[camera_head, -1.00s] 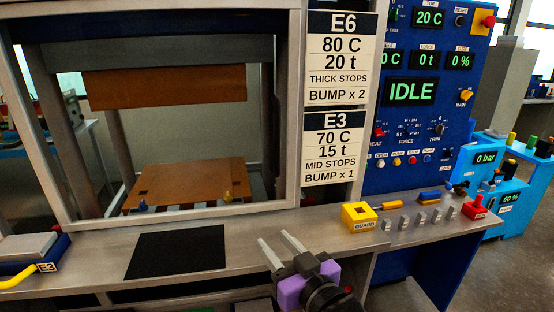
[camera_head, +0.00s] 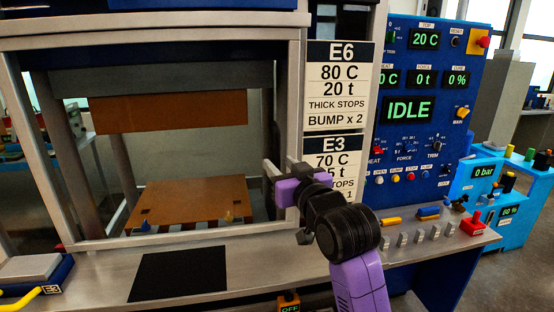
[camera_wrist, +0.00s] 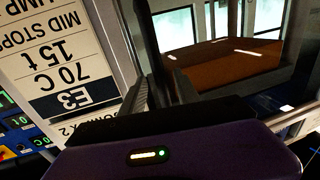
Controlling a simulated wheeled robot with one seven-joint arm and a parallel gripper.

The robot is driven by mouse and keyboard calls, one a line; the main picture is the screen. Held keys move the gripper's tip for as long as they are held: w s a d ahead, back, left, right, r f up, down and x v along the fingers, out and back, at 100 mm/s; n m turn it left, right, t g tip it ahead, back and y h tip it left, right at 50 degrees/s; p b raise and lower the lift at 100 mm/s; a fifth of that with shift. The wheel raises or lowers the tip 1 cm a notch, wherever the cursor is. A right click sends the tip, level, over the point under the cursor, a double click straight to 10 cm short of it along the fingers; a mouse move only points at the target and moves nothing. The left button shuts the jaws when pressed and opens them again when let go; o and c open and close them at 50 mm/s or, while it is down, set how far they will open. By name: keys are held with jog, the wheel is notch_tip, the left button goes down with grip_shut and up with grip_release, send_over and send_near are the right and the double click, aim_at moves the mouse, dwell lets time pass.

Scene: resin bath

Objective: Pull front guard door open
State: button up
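The front guard door is a grey metal frame (camera_head: 180,239) around a see-through opening at the front of the press. It looks closed. Its right upright stands beside the white setting cards. My gripper (camera_head: 273,179) is raised at this upright, with its fingers pointing left toward it. In the wrist view my gripper (camera_wrist: 162,88) has its two dark fingers apart, with part of the grey frame showing close to them. I cannot tell whether the fingers touch it. The purple gripper body hides the lower part of that view.
The card E6 (camera_head: 338,90) and a partly hidden card E3 (camera_head: 333,143) hang right of the door. A blue control panel (camera_head: 440,80) reads IDLE. A black mat (camera_head: 178,273) lies on the grey ledge. A blue block (camera_head: 40,280) sits at left.

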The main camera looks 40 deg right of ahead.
jog(key=shift+x, duration=1.1)
grip_shut()
dwell(0.7)
